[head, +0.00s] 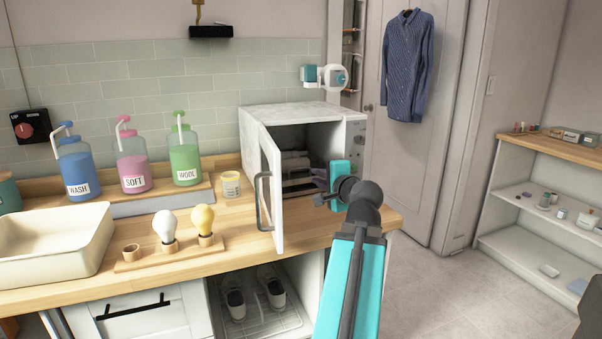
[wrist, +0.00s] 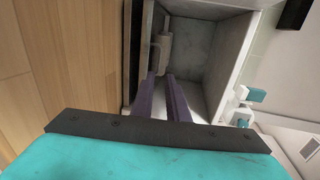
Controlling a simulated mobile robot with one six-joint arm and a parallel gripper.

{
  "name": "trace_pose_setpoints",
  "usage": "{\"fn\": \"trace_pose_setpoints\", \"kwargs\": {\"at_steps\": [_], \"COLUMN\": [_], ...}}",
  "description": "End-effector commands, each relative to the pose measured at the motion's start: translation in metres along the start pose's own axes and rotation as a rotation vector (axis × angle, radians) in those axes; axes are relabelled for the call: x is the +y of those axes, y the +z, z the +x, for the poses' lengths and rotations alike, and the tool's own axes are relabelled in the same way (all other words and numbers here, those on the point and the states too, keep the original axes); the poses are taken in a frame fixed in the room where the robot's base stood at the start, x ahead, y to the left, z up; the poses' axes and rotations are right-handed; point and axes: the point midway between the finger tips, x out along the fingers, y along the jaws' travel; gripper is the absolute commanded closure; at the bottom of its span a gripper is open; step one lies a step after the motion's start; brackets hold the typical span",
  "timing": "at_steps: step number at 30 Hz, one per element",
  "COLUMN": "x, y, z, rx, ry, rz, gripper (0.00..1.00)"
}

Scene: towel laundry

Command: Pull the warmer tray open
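The warmer (head: 300,115) is a pale, speckled box on the wooden counter. Its white door (head: 272,195) with a dark handle is swung open to the left. Inside, rolled grey towels (head: 295,162) sit above a dark, low tray area (head: 300,185), partly hidden by my gripper. My gripper (head: 320,190) is at the right part of the warmer's opening. In the wrist view its two dark fingers (wrist: 162,80) point into the cavity with a gap between them. A small grey piece (wrist: 160,48) lies just beyond the tips; contact with it cannot be told.
Three pump bottles (head: 132,157), a small jar (head: 231,185) and a bulb stand (head: 170,252) stand left of the warmer. A cream basin (head: 55,243) is at far left. Shoes (head: 270,288) sit on a rack below. The floor to the right (head: 440,280) is clear.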

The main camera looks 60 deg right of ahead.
Motion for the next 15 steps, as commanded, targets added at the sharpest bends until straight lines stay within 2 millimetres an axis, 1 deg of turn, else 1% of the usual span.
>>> {"fn": "trace_pose_setpoints", "kwargs": {"at_steps": [8,15], "x": [-0.002,-0.003], "y": [-0.002,-0.003], "z": [0.006,0.021], "rx": [0.002,0.002], "ry": [0.001,0.002], "rz": [-0.001,0.001], "gripper": [0.86,0.86]}}
